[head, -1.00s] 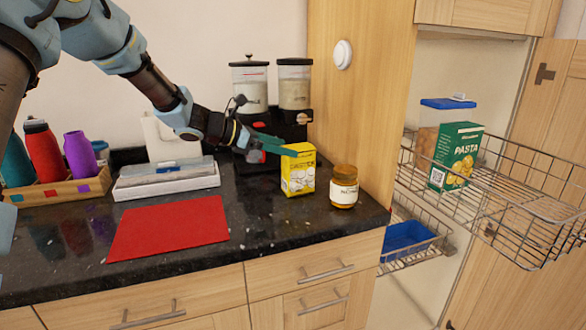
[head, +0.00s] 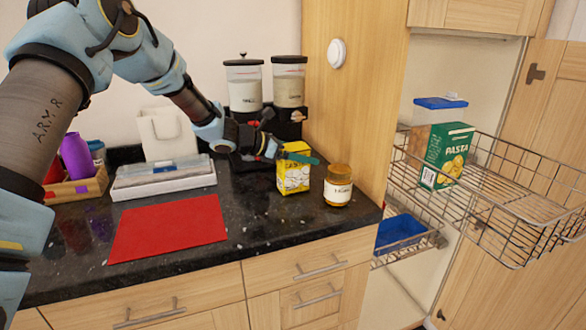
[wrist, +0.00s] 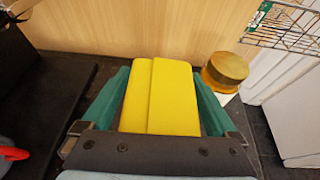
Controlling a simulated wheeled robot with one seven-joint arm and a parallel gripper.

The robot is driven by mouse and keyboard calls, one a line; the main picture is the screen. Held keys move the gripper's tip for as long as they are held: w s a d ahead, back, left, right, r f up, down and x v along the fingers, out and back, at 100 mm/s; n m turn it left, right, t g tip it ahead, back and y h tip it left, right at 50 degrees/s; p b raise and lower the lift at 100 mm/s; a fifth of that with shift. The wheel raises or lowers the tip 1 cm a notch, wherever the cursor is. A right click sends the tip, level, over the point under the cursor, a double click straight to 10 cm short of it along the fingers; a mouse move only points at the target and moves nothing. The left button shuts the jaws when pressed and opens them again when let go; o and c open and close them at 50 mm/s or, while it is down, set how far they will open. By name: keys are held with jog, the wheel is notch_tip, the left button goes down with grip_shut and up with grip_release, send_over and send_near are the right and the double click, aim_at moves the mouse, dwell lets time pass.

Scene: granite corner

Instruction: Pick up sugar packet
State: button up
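The sugar packet, a yellow box with white print (head: 293,178), stands upright on the dark granite counter, left of a jar. In the wrist view its plain yellow top (wrist: 160,95) fills the middle. My gripper (head: 298,156) is at the top of the packet, with one teal finger across its upper front. In the wrist view my gripper (wrist: 163,85) has a teal finger on each side of the packet. The fingers are spread wide and look open; firm contact does not show. The lower packet is hidden in the wrist view.
An amber jar (head: 338,186) stands close right of the packet; its lid (wrist: 226,70) shows beside my right finger. Canisters (head: 289,82) stand behind. A red mat (head: 168,228) lies left. A wire basket (head: 500,200) with a pasta box (head: 446,156) juts out right.

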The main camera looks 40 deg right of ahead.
grip_shut()
dwell(0.6)
